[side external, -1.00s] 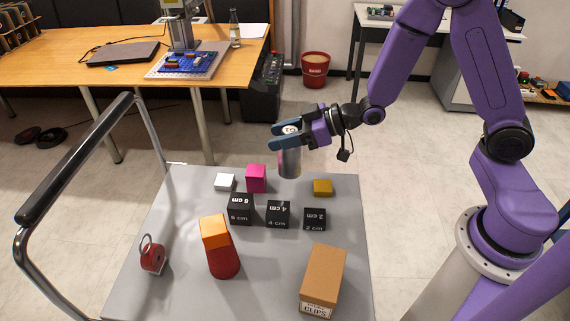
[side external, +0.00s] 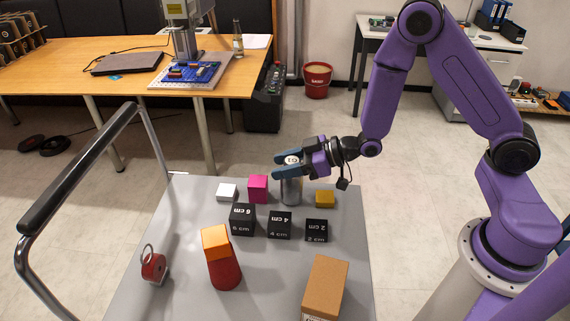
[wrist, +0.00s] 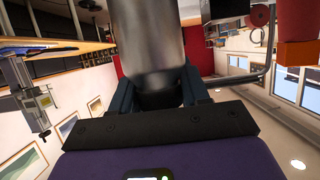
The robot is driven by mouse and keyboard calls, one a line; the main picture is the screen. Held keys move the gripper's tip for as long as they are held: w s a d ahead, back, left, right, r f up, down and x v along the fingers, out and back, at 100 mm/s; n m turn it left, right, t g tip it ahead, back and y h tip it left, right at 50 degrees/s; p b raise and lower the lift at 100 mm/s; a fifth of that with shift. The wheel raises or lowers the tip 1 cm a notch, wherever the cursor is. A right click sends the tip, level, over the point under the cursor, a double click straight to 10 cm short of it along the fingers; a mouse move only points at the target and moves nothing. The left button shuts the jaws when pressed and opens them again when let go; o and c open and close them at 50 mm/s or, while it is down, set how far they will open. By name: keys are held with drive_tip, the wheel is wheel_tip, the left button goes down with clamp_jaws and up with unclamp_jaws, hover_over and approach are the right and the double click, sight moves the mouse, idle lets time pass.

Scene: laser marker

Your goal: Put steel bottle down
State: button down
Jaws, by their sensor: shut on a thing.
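The steel bottle (side external: 291,190) is a grey metal cylinder, upright at the back of the grey cart top (side external: 190,265), between the pink block and the yellow block. My gripper (side external: 289,161) is shut around its upper part. The bottle's base appears at or very near the cart surface; I cannot tell if it touches. In the wrist view the bottle (wrist: 148,45) fills the middle between my two fingers.
A pink block (side external: 258,189) and white block (side external: 227,192) stand left of the bottle, a yellow block (side external: 325,198) right. Black cubes (side external: 280,225) stand in front. An orange block (side external: 216,242) tops a red piece (side external: 224,272). A cardboard box (side external: 325,287) is front right.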

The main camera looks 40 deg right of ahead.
drive_tip(key=shift+f, duration=0.15)
drive_tip(key=c, duration=0.5)
unclamp_jaws()
drive_tip(key=shift+c, duration=0.2)
drive_tip(key=shift+s+d+r, duration=0.1)
drive_tip(key=shift+r, duration=0.15)
drive_tip(key=s+d+r+n+g+h, duration=0.1)
drive_tip(key=s+d+r+g+h, duration=0.2)
drive_tip(key=s, duration=0.6)
drive_tip(key=s+d+r+n+g+h, duration=0.1)
drive_tip(key=s+d+r+g+h, duration=0.2)
drive_tip(key=s, duration=0.7)
drive_tip(key=s+d+r+n+g+h, duration=0.1)
drive_tip(key=s+d+r+g+h, duration=0.1)
drive_tip(key=s, duration=0.8)
wheel_tip(320, 180, up, 2)
drive_tip(key=shift+d+r+n+g+h, duration=0.1)
drive_tip(key=shift+d+n+g+h, duration=0.25)
drive_tip(key=shift+g+h, duration=0.3)
